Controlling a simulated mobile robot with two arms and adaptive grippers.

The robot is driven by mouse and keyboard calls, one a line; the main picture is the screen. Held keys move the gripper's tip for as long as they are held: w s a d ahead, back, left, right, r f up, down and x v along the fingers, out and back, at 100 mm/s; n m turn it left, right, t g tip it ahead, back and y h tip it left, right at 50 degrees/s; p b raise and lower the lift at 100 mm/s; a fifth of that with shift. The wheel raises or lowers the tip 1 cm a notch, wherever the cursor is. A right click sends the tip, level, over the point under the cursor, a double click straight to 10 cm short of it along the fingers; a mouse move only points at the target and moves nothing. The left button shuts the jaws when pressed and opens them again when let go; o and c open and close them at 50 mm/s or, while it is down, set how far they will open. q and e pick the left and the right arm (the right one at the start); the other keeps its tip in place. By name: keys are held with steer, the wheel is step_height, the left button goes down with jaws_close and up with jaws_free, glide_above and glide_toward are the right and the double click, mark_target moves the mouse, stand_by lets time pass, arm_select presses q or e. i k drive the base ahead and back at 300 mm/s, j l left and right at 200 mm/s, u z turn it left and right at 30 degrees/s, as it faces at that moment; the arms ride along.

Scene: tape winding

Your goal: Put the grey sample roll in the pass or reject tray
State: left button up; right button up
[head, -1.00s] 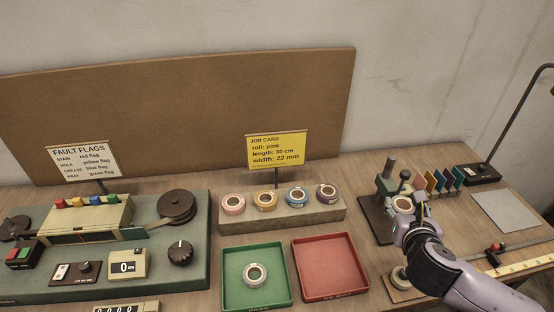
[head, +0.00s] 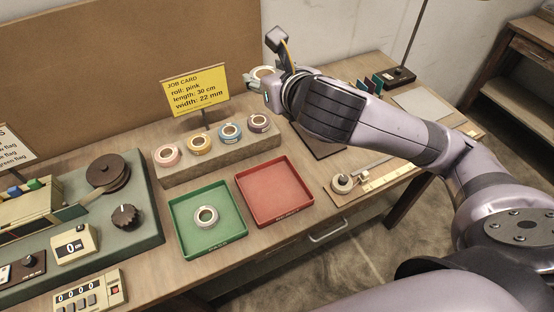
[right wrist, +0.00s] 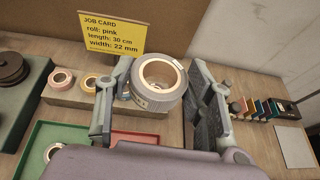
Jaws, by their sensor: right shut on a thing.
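A grey roll (right wrist: 160,82) with a pale core and a label is between the fingers of my right gripper (right wrist: 158,100) in the right wrist view. The gripper is shut on it and holds it in the air. In the head view the right gripper (head: 270,80) is high, behind the row of rolls, and the roll (head: 261,72) is partly hidden. The green tray (head: 182,218) has one whitish-grey roll (head: 206,216) lying in it. The red tray (head: 268,190) to its right is empty. My left gripper is not in view.
A block (head: 220,158) behind the trays holds pink, orange, blue and purple rolls. The yellow job card (head: 195,90) stands behind it. A green machine (head: 135,200) is at the left.

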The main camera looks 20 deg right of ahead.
mark_target(272, 190)
steer(key=k+l+u, duration=0.1)
steer(key=u, duration=0.3)
steer(key=k+l+u, duration=0.15)
steer(key=u, duration=0.2)
steer(key=k+l+u, duration=0.15)
steer(key=u, duration=0.25)
steer(key=k+l, duration=0.25)
steer(key=k, duration=0.1)
